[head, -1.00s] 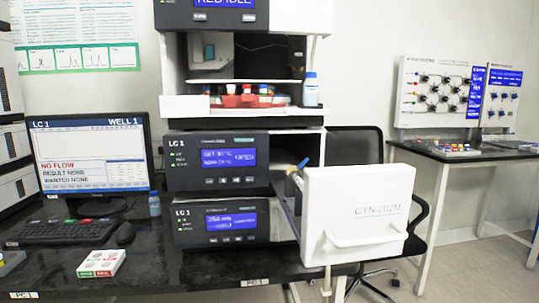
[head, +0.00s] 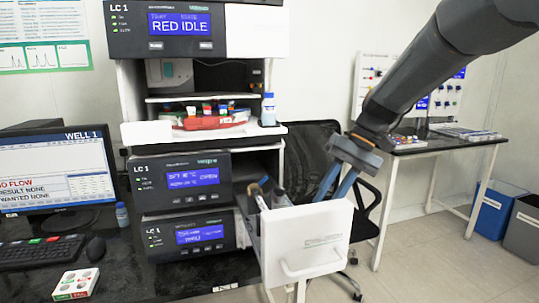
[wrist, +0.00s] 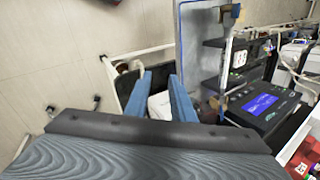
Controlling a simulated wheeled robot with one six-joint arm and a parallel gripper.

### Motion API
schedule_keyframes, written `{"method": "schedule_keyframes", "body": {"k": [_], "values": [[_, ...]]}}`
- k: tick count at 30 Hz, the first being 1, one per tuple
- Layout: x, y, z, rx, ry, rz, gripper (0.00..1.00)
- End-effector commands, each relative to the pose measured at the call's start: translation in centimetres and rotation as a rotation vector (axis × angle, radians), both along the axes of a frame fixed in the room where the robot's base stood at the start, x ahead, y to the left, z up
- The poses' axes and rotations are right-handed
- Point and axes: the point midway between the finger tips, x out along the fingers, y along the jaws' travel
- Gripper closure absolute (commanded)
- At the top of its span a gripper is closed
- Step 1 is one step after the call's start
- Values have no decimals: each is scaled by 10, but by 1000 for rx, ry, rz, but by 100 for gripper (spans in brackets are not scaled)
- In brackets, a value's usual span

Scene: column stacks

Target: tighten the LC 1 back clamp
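The LC 1 stack has an opened drawer with a white front (head: 305,240), out to the right of the two lower LC 1 modules. Inside, a slim part with a pale end (head: 259,196) and a darker upright part (head: 279,196) show over the rim. I cannot tell which is the back clamp. My gripper (head: 334,192) is above the right part of the drawer, pointing down, its blue fingers apart with nothing seen between them. In the wrist view the two blue fingers also stand apart (wrist: 160,95), with a white surface beyond them.
A black chair (head: 310,150) is behind the drawer. A side table (head: 440,142) and bins (head: 495,208) are at right.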

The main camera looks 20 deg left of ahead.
Motion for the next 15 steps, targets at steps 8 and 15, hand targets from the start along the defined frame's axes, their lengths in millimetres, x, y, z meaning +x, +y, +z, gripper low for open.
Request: {"method": "schedule_keyframes", "body": {"k": [8, 15], "values": [[50, 84, 72, 229, 30, 169, 78], [58, 107, 86, 304, 34, 228, 78]]}}
